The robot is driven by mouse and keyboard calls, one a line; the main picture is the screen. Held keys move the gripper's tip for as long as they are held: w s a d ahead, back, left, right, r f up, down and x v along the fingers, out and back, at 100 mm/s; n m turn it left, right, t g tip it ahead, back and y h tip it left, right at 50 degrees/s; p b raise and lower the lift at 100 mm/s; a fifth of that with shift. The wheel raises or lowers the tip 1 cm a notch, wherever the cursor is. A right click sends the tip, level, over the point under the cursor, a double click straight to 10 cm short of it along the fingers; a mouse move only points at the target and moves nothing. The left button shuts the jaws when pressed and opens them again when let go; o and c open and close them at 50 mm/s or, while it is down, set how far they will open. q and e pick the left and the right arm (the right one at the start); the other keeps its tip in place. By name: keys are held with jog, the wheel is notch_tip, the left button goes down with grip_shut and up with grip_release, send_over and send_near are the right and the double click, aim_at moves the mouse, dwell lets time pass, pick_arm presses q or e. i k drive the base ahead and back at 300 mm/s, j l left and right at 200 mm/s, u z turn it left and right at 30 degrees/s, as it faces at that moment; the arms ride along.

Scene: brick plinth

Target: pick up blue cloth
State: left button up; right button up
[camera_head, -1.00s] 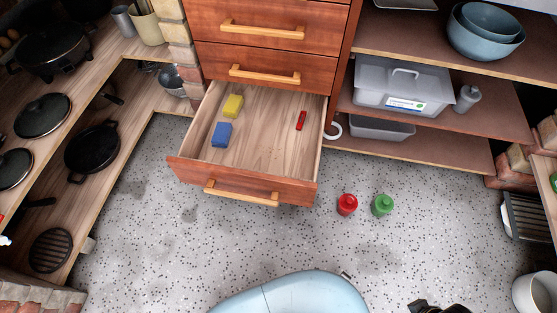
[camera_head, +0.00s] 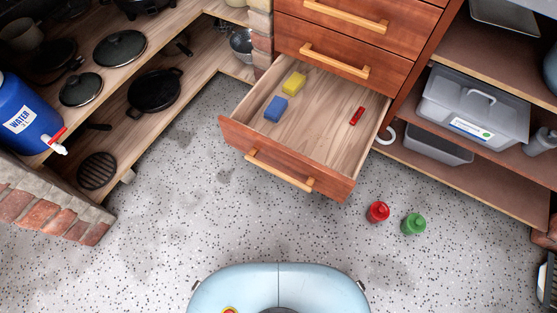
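A blue block-shaped piece (camera_head: 276,109), which may be the blue cloth, lies in the open bottom drawer (camera_head: 325,146), near its left side. A similar yellow piece (camera_head: 294,84) lies just behind it, and a small red item (camera_head: 357,116) lies at the drawer's right side. Neither of my grippers shows in the head view. My light blue base is at the bottom middle, on the floor in front of the drawer.
A red bottle (camera_head: 378,212) and a green bottle (camera_head: 414,224) stand on the speckled floor right of the drawer. Shelves with pans (camera_head: 154,91) and a blue water container (camera_head: 30,115) are at left. A lidded plastic box (camera_head: 474,107) is at right. The floor between is clear.

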aim_at(274, 110)
jog(key=k+j, duration=0.15)
jog(key=k, duration=0.25)
jog(key=k+j, duration=0.1)
jog(key=k, duration=0.25)
jog(key=k+j, duration=0.15)
jog(key=k, duration=0.25)
